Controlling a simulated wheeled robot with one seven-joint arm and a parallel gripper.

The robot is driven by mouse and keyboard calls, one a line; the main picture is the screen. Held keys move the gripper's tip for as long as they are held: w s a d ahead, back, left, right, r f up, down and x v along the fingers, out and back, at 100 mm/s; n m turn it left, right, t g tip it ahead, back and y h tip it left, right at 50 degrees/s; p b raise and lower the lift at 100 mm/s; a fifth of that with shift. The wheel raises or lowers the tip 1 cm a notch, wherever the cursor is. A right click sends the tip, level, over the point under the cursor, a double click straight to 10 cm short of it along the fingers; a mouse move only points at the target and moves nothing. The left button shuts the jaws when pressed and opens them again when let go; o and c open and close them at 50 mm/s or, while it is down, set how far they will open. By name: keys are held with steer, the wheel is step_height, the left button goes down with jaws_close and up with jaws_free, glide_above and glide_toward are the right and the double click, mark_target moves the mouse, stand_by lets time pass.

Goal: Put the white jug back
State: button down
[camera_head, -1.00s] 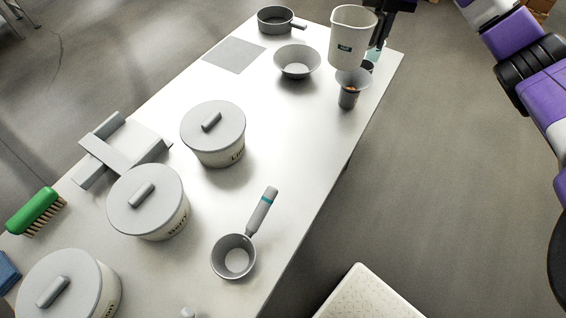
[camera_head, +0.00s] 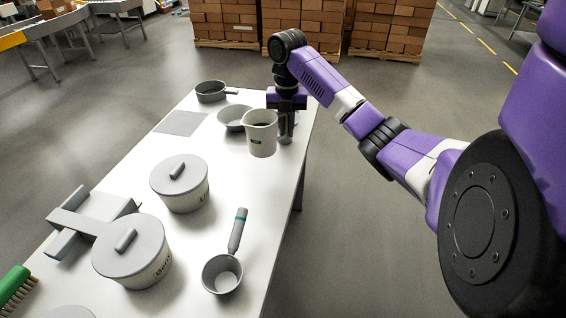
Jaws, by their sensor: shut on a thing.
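The white jug (camera_head: 261,136), upright with a small dark label, is in my gripper (camera_head: 284,108) at the far end of the white table (camera_head: 200,140). The jug overlaps the right edge of a grey bowl (camera_head: 232,117). I cannot tell whether its base touches the table. A flat grey square mat (camera_head: 181,123) lies bare to the left of the bowl.
A grey pan (camera_head: 211,92) stands at the far left corner. Lidded tubs (camera_head: 180,182), a grey scoop (camera_head: 223,274), a grey stand (camera_head: 70,222) and a green brush (camera_head: 14,285) occupy the near half.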

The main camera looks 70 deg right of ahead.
step_height(320, 180, down, 11)
steer(key=shift+d+f+p, duration=0.1)
steer(key=shift+f+p, duration=0.05)
steer(key=shift+p, duration=0.65)
steer(key=shift+f, duration=0.15)
steer(key=c, duration=1.4)
jaws_free()
step_height(320, 180, up, 12)
steer(key=shift+r+b, duration=0.2)
steer(key=shift+b, duration=0.4)
